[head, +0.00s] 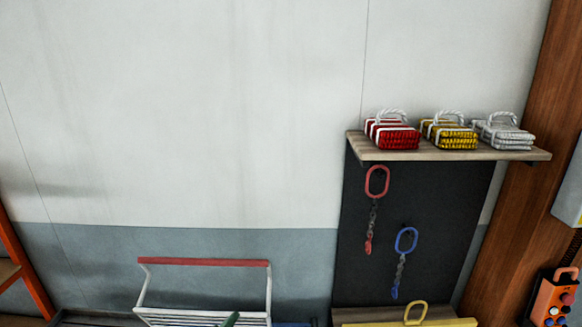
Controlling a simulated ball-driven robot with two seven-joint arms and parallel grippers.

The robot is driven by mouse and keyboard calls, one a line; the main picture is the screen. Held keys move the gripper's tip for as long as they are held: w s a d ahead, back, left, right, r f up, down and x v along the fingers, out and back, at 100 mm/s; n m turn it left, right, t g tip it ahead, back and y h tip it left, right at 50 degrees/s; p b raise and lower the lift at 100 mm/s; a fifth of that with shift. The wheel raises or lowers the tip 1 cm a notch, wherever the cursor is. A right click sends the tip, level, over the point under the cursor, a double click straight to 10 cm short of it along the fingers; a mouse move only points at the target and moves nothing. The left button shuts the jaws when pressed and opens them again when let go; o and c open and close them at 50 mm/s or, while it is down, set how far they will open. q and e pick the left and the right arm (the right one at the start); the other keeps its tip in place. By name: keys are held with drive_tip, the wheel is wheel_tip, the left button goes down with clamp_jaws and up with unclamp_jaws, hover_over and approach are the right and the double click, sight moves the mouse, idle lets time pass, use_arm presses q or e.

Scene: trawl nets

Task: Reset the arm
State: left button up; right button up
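Neither of my grippers shows in the head view, and no part of my arms can be made out clearly. The task names no object. In front of me are a pale wall and a dark board (351,240) with a wooden shelf (455,154) on it. Whether my grippers are open or shut, and where they are, is hidden.
Red (392,134), yellow (450,134) and grey (504,134) net bundles sit on the shelf. Red (377,182) and blue (406,240) chain slings hang below. A white rack (205,263) with a red bar stands lower left; an orange control box (556,298) is right.

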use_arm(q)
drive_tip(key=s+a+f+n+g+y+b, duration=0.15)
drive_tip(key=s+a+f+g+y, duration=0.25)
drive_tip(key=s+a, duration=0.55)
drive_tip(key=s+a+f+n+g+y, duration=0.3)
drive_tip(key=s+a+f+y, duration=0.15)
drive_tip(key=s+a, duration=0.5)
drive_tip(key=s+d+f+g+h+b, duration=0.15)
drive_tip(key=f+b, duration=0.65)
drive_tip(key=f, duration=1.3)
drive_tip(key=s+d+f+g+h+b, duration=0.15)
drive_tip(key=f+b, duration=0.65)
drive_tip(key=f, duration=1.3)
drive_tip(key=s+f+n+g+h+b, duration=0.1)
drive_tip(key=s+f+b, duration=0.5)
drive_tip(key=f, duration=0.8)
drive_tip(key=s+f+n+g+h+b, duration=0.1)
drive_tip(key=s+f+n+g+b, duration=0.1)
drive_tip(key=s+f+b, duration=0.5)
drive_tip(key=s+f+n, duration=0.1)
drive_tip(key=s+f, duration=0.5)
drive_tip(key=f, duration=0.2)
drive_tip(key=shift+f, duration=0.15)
